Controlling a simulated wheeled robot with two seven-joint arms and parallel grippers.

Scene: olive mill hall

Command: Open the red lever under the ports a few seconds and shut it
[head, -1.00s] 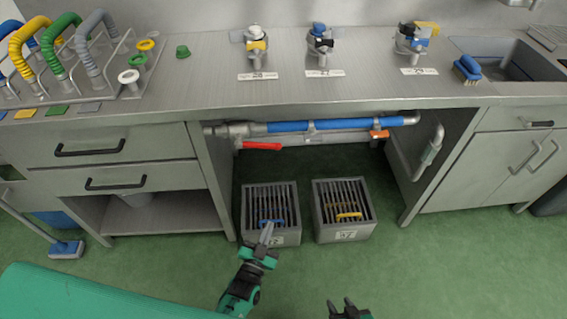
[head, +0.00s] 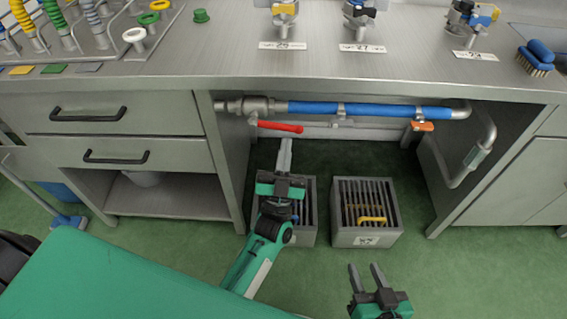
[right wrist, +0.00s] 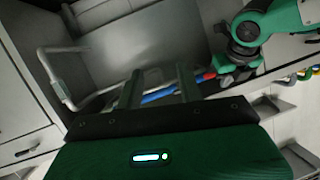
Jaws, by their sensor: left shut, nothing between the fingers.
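The red lever (head: 281,127) sticks out to the right from a valve at the left end of the pipe under the counter. It lies about level, along the pipe and just below it. My left gripper (head: 285,150) is shut and empty. Its fingertips point up and show just below the lever in the head view; I cannot tell whether they touch it. The ports (head: 285,12) stand in a row on the counter above. My right gripper (head: 367,275) is open and empty, low at the front; its fingers also show in the right wrist view (right wrist: 160,88).
A blue pipe (head: 370,111) with an orange handle (head: 422,126) runs under the counter. Drawers (head: 110,128) flank the left side.

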